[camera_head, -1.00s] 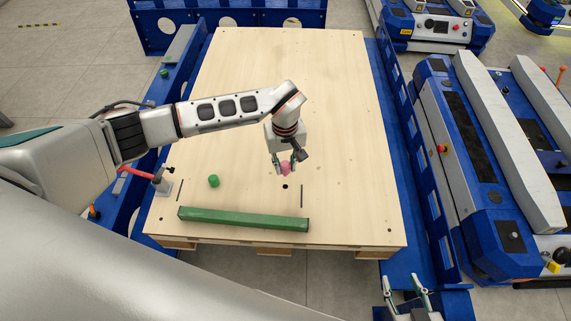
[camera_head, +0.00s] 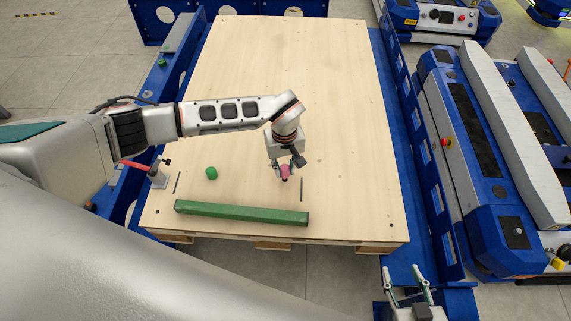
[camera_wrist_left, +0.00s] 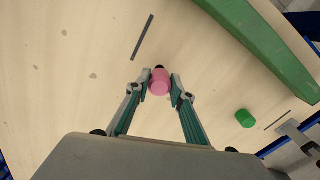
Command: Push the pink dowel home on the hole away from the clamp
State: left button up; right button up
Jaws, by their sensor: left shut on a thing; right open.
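My left gripper (camera_head: 284,174) is shut on the pink dowel (camera_head: 285,171), held low over the board. The dowel also shows between the fingertips in the left wrist view (camera_wrist_left: 160,84). A dark hole (camera_wrist_left: 159,67) peeks out right beside the dowel's far end, partly covered by it; I cannot tell whether the end is in the hole. The clamp (camera_head: 158,174), with a red handle, stands at the board's left edge, well away from this hole. My right gripper (camera_head: 402,273) is open and empty at the lower right, off the board.
A green bar (camera_head: 241,213) lies along the board's (camera_head: 335,110) near edge. A short green dowel (camera_head: 211,173) stands between the clamp and my left gripper. The far and right parts of the board are clear. Blue carts (camera_head: 480,170) flank the right side.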

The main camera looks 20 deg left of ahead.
pick_arm(q)
jog(key=shift+r, duration=0.1)
jog(key=shift+f, duration=0.45)
pick_arm(e)
jog(key=shift+s+f, duration=0.5)
jog(key=shift+f, duration=0.05)
pick_arm(q)
jog(key=shift+f+b, duration=0.4)
jog(key=shift+f, duration=0.25)
pick_arm(e)
jog(key=shift+s+f, duration=0.25)
jog(key=shift+f, duration=0.15)
pick_arm(q)
jog(key=shift+f, duration=0.7)
pick_arm(e)
jog(key=shift+s+d+f+g, duration=0.1)
jog(key=shift+s+f+g, duration=0.2)
jog(key=shift+f, duration=0.2)
pick_arm(q)
jog(key=shift+f+b, duration=0.3)
jog(key=shift+b, duration=0.05)
jog(key=o, duration=1.2)
